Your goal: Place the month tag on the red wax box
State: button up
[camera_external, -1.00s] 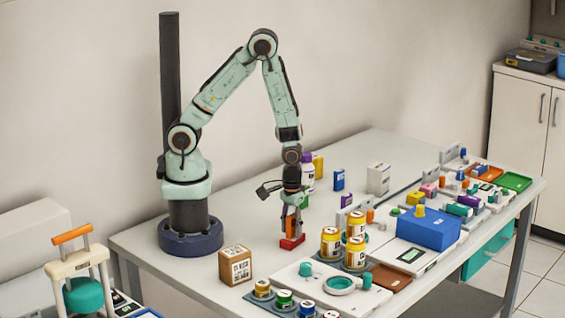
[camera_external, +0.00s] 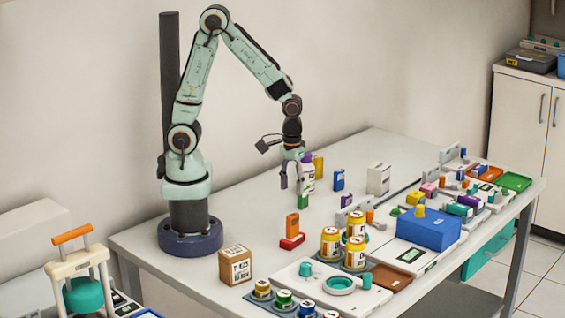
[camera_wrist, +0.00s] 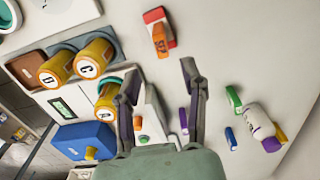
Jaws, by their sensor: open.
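The orange month tag (camera_external: 292,225) stands upright on the red wax box (camera_external: 291,241), which lies on the table in front of my arm.
A green box (camera_external: 303,201) and a purple-capped white bottle (camera_external: 308,176) stand close by the gripper. Yellow jars (camera_external: 331,242) stand right of the red box. A cardboard box (camera_external: 235,265) stands to its front left. The table between my base and the red box is clear.

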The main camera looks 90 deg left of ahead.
jog(key=s+a+r+m, duration=0.3)
jog(key=s+r+m, duration=0.4)
jog(key=s+r, duration=0.3)
jog(key=s, duration=0.3)
jog(key=shift+a+r+m+y, duration=0.15)
jog(key=shift+a+m+y, duration=0.15)
jog(key=shift+m+y, duration=0.1)
